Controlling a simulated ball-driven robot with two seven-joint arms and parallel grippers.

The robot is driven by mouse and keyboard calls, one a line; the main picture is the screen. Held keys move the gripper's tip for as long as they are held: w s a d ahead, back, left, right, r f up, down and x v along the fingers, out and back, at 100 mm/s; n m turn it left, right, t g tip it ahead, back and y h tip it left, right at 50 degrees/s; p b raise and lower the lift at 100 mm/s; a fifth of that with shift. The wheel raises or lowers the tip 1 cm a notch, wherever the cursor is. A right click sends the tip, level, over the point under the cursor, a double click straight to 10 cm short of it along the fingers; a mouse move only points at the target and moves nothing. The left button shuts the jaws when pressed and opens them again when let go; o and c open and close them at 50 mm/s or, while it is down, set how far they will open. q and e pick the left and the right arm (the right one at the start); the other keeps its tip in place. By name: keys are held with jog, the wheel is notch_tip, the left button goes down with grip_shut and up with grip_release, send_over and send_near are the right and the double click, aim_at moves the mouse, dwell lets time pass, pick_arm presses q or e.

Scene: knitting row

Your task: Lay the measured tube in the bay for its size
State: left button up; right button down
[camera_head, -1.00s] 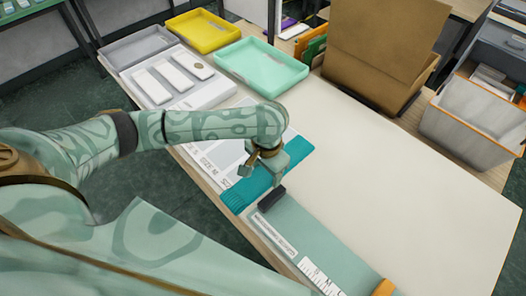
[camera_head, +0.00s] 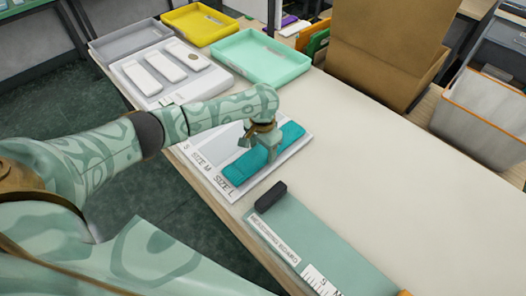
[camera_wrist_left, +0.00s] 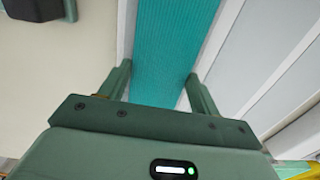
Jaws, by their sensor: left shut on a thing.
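The teal ribbed tube (camera_head: 238,172) lies lengthwise over the bay marked SIZE L, the bay nearest the measuring board. My left gripper (camera_head: 266,153) is shut on the tube around its middle. In the left wrist view the tube (camera_wrist_left: 172,45) runs between the two fingers (camera_wrist_left: 160,88), with pale bay walls along both sides. I cannot tell whether the tube touches the bay floor. The white sizing tray (camera_head: 228,196) also has bays marked SIZE M and S, partly hidden by my left arm. My right gripper is not in view.
The green measuring board (camera_head: 320,245) with a dark block (camera_head: 271,196) lies at the front. A mint tray (camera_head: 262,60), yellow tray (camera_head: 203,28) and grey tray (camera_head: 130,42) stand at the back. A cardboard box (camera_head: 385,50) stands back right. The table's right side is clear.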

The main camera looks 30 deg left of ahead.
aim_at(263, 151)
pick_arm(q)
jog(key=shift+f, duration=0.15)
jog(key=o, duration=0.9)
jog(key=shift+o, duration=0.2)
notch_tip(263, 151, up, 12)
jog(key=p, duration=0.6)
